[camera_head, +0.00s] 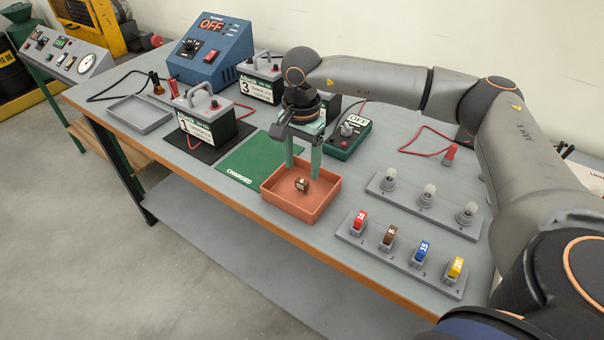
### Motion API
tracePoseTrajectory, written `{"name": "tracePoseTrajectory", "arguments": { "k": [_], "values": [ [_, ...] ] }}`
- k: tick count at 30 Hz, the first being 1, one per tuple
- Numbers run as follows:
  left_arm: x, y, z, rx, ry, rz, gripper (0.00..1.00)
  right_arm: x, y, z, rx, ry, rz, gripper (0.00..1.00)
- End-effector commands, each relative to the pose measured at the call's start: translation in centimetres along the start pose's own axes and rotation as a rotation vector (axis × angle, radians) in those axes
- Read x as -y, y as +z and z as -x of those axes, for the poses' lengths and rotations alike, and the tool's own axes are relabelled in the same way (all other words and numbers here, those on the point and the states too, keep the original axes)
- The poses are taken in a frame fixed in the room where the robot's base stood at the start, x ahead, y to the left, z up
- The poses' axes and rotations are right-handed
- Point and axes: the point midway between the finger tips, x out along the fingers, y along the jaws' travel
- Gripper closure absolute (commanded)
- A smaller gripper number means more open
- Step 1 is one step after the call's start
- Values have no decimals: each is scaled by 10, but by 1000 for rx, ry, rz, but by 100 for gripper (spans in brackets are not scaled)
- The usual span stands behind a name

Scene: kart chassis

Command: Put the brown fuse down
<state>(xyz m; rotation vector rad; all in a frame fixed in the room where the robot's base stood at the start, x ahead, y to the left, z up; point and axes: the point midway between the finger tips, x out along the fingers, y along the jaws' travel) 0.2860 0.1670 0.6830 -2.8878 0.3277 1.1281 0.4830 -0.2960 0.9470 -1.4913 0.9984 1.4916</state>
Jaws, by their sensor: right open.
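A small brown fuse (302,184) with a pale label sits in the orange tray (278,202). My right gripper (303,172) points down over the tray, its pale green fingers open and apart, with the fuse just below and between their tips. I cannot tell whether a finger touches it. Another brown fuse (389,236) marked 5 stands in the grey fuse holder (373,253), between a red fuse (359,220) and a blue fuse (421,249). A yellow fuse (455,268) stands at the holder's right end. My left gripper is out of view.
A green mat (250,161) lies left of the tray. Batteries (207,125), a blue charger (212,55) and a green OFF box (349,138) stand behind. A grey rack (420,205) with bulbs is to the right. An empty grey tray (140,116) lies far left.

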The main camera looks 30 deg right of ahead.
Motion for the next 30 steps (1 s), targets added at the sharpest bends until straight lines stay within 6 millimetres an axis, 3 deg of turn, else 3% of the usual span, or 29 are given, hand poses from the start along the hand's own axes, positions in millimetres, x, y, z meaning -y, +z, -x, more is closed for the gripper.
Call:
{"name": "tracePoseTrajectory", "arguments": {
  "k": [6,12,30],
  "values": [
    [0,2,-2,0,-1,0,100,1,0,48,-1,-4,1,34],
    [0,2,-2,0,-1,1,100,0,0,75,0,-2,2,34],
    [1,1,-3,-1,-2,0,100,1,3,79,9,-1,2,34]
  ]
}}
